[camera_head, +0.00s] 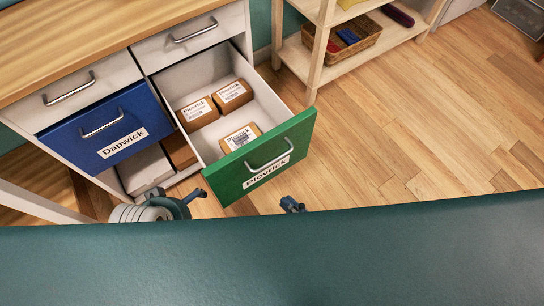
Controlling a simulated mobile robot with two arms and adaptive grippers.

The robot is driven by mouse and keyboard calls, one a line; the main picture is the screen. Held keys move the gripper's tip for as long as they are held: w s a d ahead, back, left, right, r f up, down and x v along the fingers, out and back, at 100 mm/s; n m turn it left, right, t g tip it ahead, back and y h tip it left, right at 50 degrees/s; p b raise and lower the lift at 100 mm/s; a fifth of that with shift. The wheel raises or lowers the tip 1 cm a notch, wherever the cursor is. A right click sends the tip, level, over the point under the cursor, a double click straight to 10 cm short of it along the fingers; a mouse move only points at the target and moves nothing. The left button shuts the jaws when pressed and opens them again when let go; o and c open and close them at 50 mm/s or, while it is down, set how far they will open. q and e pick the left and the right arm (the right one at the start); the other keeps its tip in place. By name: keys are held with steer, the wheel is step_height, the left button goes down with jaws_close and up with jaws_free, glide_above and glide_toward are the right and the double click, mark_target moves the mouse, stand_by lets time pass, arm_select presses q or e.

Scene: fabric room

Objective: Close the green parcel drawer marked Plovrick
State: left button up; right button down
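The green drawer (229,180) labelled Plovrick is pulled well out of the cabinet. Its front has a metal handle (270,161) and a white label partly behind that handle. Three brown parcels lie inside: a left one (198,113), a back one (232,95) and a front one (241,138). My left gripper (196,200) is low, just left of the drawer front's lower left corner, and looks empty. My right gripper (292,204) shows only as small dark tips below the drawer front, apart from the handle. The dark teal surface in the foreground hides the rest of it.
A blue drawer front (103,132) labelled Dapwick is left of the green drawer, under a wooden countertop (85,35). A wooden shelf unit (310,65) with a basket (345,42) stands behind right. The wooden floor (400,130) right of the drawer is clear.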

steer(key=s+d+r+m+t, duration=0.2)
steer(key=d+r+m, duration=0.1)
steer(key=r+m, duration=0.15)
arm_select(q)
steer(key=shift+b+v, duration=0.5)
steer(key=shift+v, duration=0.5)
arm_select(e)
glide_toward(264, 146)
steer(key=shift+m+t+h, duration=0.25)
steer(key=shift+t+h, duration=0.05)
steer(key=shift+h, duration=0.1)
steer(key=x, duration=0.7)
steer(key=shift+s+a+f, duration=0.1)
steer(key=shift+a, duration=0.05)
arm_select(q)
steer(key=shift+s+a, duration=0.1)
